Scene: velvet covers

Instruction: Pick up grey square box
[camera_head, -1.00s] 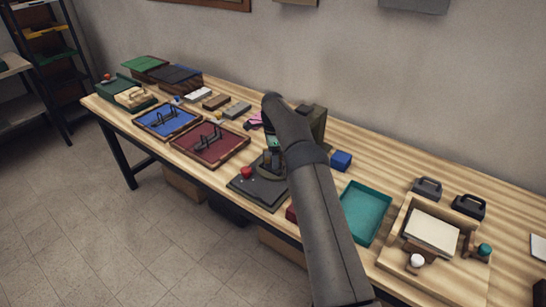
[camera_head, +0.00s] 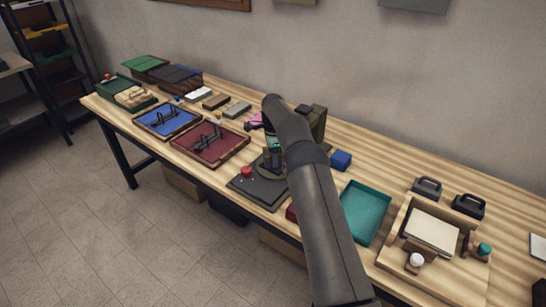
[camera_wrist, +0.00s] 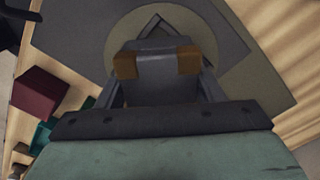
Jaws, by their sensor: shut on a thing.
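In the wrist view, my gripper (camera_wrist: 157,63) has its two orange-brown fingertip pads closed on either side of a grey square box (camera_wrist: 156,78). Below the box is a round olive-grey disc (camera_wrist: 122,32) on a dark board. I cannot tell whether the box touches the disc or hangs just above it. In the head view, my gripper (camera_head: 272,157) points down over the dark board (camera_head: 247,191), which has a red knob (camera_head: 246,171). There the box is too small and dark to make out clearly.
A blue tray (camera_head: 148,128) and a dark red tray (camera_head: 231,157) lie left of the board. A blue block (camera_head: 341,160) and a teal tray (camera_head: 382,210) lie to the right. A dark olive box (camera_head: 318,124) stands behind my arm.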

